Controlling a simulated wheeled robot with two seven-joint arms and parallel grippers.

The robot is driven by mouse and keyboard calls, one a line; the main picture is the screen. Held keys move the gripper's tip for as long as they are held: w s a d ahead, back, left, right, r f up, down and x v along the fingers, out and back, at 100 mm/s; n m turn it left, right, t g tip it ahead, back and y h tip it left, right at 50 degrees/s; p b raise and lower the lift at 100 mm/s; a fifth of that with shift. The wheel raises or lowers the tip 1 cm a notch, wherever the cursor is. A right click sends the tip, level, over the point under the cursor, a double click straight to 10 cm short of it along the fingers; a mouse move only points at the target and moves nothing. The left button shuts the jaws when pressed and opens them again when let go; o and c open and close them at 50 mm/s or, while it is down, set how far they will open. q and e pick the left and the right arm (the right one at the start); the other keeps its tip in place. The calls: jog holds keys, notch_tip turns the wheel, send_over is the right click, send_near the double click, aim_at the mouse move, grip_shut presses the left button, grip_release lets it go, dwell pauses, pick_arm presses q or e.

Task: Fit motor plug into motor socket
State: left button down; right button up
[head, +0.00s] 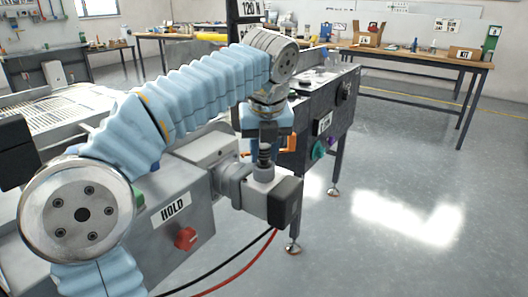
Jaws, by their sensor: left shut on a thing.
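My left gripper (266,134) points down above a grey motor (262,194) with a black end block (287,200), fixed to the side of the grey machine. The gripper is shut on a small dark plug (265,154), which stands upright just over the motor's top. The plug's lower end meets or nearly meets the motor there; I cannot tell whether it is seated. The motor socket is hidden under the plug. My right gripper is not in view.
Black and red cables hang below the motor. A second dark machine (335,115) stands behind. The floor at the right is open, with a workbench (410,60) at the back.

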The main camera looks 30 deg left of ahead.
pick_arm(q)
jog(key=shift+f, duration=0.1)
jog(key=c, duration=0.8)
grip_release()
jog(key=p+v, duration=0.4)
jog(key=v, duration=0.8)
jog(key=shift+d, duration=0.1)
